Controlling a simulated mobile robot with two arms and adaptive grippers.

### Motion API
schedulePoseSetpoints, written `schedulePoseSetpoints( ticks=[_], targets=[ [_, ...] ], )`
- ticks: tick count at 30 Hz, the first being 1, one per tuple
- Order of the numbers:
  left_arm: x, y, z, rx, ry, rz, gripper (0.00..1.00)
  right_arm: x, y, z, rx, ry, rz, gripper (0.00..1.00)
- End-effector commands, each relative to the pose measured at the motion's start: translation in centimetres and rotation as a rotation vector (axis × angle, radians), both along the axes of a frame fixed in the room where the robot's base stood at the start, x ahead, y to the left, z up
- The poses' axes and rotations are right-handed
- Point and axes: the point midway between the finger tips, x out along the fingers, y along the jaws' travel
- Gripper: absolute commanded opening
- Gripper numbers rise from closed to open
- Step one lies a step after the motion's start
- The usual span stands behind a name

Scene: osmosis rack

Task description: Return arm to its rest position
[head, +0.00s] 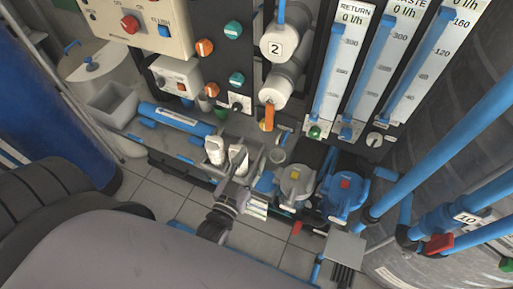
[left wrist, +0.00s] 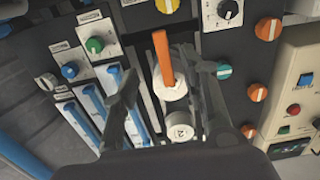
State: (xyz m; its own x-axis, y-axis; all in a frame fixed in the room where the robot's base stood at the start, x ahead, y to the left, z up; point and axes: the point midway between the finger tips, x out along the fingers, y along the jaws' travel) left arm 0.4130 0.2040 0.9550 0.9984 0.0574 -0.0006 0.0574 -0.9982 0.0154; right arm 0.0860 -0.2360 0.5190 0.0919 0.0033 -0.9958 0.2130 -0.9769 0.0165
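My left gripper (head: 230,155) is in front of the lower part of the rack in the head view, below and left of an orange valve handle (head: 269,116). In the left wrist view, the fingers of my left gripper (left wrist: 160,82) are spread apart and nothing is held between them. The same numbered valve end (head: 275,47) shows in the head view. My right gripper is not in view.
A control box (head: 140,22) and knobs are at upper left. Flow meters (head: 340,60) stand at upper right. A blue pump (head: 343,192), blue pipes (head: 450,125) and a horizontal blue cylinder (head: 175,118) surround the gripper. Tiled floor (head: 180,200) shows below.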

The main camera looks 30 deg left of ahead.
Motion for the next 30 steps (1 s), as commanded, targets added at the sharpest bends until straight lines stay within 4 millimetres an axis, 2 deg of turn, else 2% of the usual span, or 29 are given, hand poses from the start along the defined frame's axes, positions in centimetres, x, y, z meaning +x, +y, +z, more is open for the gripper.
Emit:
schedulePoseSetpoints(
  ticks=[4, 18, 21, 23, 26, 29, 30],
  targets=[
    [-0.6, -0.1, 0.0, -0.001, 0.001, 0.0, 0.4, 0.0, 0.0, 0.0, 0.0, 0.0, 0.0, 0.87],
    [-0.6, -0.1, 0.0, -0.001, 0.0, 0.0, 0.4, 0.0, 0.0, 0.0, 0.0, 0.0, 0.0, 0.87],
    [-0.6, -0.2, -0.6, -0.002, 0.012, -0.004, 0.4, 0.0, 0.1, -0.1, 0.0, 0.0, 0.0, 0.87],
    [-0.7, -0.5, -2.0, -0.004, 0.04, -0.013, 0.4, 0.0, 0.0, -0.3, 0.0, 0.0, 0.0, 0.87],
    [-1.1, -1.4, -6.5, -0.011, 0.132, -0.04, 0.4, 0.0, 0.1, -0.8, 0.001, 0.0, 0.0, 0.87],
    [-2.3, -2.5, -13.1, -0.014, 0.272, -0.079, 0.4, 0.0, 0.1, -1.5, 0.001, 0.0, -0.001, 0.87],
    [-3.1, -3.0, -15.9, -0.014, 0.335, -0.095, 0.4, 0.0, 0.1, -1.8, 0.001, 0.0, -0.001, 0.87]
  ],
)
